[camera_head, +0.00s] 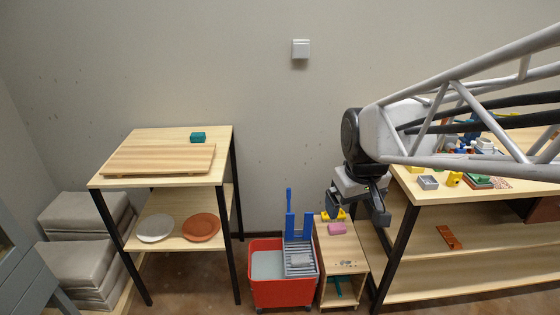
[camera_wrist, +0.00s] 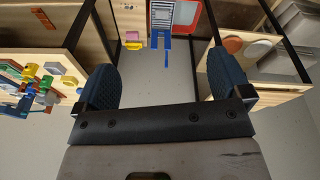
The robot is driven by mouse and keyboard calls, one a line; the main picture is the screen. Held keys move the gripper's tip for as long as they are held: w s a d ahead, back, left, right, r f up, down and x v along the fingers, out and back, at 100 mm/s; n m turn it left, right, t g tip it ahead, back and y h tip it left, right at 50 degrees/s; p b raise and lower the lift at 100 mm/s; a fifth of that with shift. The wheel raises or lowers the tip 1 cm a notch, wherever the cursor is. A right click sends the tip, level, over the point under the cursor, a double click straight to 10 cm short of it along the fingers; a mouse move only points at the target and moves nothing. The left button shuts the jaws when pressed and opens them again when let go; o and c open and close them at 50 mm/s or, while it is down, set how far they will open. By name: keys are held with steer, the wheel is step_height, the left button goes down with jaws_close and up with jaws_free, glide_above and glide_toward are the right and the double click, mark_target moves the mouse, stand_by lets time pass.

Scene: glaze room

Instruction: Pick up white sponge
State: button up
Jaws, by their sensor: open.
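My gripper (camera_head: 357,209) hangs open and empty in front of the wall, above the gap between the small wooden stool and the right-hand workbench. In the wrist view its two dark fingers (camera_wrist: 164,82) are wide apart with nothing between them. I cannot clearly make out a white sponge. A small pale grey block (camera_head: 428,182) lies near the front left corner of the workbench, left of a yellow piece; I cannot tell whether it is a sponge. A pink block (camera_head: 337,228) lies on the stool, below and left of my gripper.
The workbench (camera_head: 440,194) holds several small coloured things. A red bucket (camera_head: 282,293) with a grey wringer and blue handle stands left of the stool (camera_head: 342,262). Farther left, a shelf table (camera_head: 105,181) carries a board, a teal block (camera_head: 198,137) and two plates.

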steer(key=w+f+n, duration=0.2)
steer(key=w+f, duration=0.2)
steer(key=w, duration=0.8)
steer(key=n+g, duration=0.2)
steer(key=n, duration=1.1)
glide_above(301, 258)
step_height(301, 258, down, 64)
steer(key=shift+r, duration=0.2)
steer(key=shift+a+f, duration=0.1)
steer(key=shift+f, duration=0.5)
steer(key=shift+s+f, duration=0.1)
steer(key=shift+f, duration=1.2)
